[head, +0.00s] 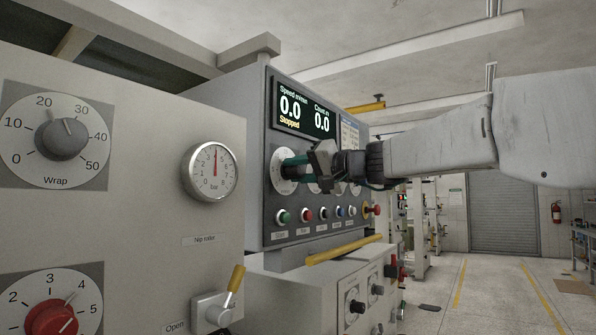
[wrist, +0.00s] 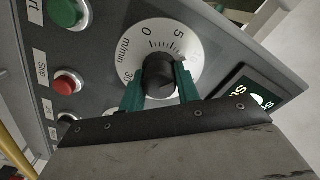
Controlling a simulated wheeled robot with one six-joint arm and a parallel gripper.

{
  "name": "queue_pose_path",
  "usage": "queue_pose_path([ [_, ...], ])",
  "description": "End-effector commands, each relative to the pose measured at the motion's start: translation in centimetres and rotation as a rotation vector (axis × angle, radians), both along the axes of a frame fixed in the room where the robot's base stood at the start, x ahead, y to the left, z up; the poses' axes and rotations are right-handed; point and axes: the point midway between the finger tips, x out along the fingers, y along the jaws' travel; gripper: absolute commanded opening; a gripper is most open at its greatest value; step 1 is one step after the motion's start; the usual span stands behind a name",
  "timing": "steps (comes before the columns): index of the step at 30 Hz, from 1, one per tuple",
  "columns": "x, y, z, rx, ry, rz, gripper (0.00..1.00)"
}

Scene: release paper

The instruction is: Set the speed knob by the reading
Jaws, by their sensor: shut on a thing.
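The speed knob (wrist: 158,72) is black and sits on a white round dial (wrist: 184,42) marked m/min, with 0, 5 and 30 legible in the wrist view. My gripper (wrist: 160,85) has its green fingers on both sides of the knob, shut on it. In the head view my gripper (head: 298,164) reaches in from the right and covers the knob; part of the white dial (head: 279,180) shows behind it. The display (head: 303,107) above reads speed 0.0, count 0.0 and "Stopped". The knob's pointer is hard to make out.
A row of buttons lies below the dials, with a green one (head: 284,216) at left and a red one (head: 306,214) beside it. A pressure gauge (head: 210,171), a Wrap knob (head: 62,139) and a red knob (head: 50,318) are on the nearer panel. The floor at right is open.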

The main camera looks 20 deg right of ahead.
Motion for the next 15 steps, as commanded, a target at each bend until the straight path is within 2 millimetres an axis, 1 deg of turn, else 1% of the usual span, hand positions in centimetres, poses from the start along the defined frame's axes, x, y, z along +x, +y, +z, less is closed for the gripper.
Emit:
queue_pose_path([
  [6, 0.02, -0.05, -0.05, 0.062, 0.046, -0.001, 0.09],
  [15, 0.03, -0.05, -0.06, 0.086, 0.064, -0.001, 0.09],
])
